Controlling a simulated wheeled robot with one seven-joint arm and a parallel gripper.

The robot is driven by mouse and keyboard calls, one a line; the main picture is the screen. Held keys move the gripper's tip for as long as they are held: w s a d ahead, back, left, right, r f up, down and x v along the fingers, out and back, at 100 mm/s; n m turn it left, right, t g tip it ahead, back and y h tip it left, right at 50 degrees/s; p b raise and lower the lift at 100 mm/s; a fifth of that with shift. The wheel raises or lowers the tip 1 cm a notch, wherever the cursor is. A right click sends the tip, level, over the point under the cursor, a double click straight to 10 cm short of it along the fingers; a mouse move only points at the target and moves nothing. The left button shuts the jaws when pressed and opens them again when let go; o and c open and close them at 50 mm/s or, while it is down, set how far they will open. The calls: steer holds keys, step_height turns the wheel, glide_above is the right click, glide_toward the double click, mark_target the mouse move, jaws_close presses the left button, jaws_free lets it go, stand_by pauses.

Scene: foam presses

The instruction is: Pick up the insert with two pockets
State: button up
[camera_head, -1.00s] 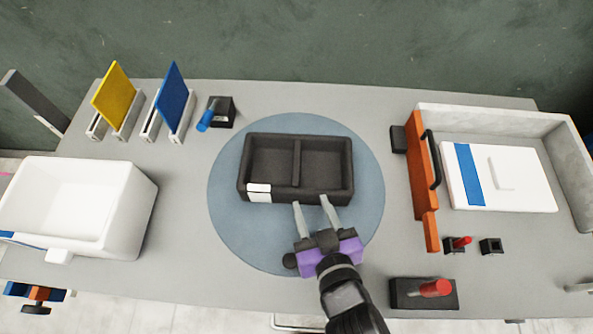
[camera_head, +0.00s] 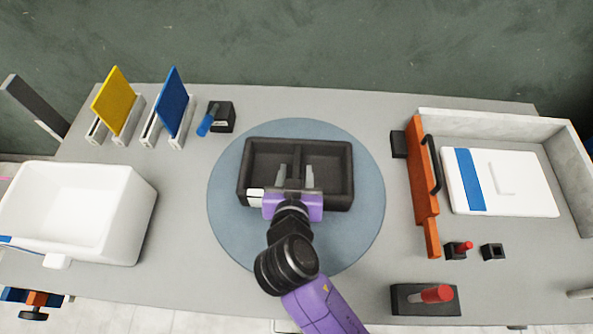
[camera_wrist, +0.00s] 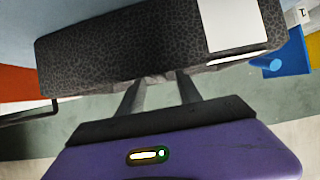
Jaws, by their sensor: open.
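The insert (camera_head: 342,195) is a dark, rectangular foam tray with two pockets and a divider between them. It lies on the round blue-grey disc (camera_head: 230,230) and has a white label on its near left side. In the head view my gripper (camera_head: 297,172) is open over the insert's near wall, one finger on either side of the divider, the fingers apart from each other. In the wrist view the insert's speckled outer side (camera_wrist: 120,50) fills the top, and the ends of my gripper's fingers (camera_wrist: 162,84) are hidden behind it. I cannot tell whether they touch it.
A white bin (camera_head: 125,215) stands left; yellow (camera_head: 115,100) and blue (camera_head: 172,100) plates stand in holders behind. On the right are an orange gate (camera_head: 422,190) with a black handle, a white lidded block (camera_head: 520,185) and a red-handled tool (camera_head: 435,294). The disc around the insert is clear.

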mark_target(296, 167)
steer(key=shift+x, duration=1.55)
steer(key=shift+r, duration=0.1)
jaws_close()
steer(key=shift+r, duration=0.15)
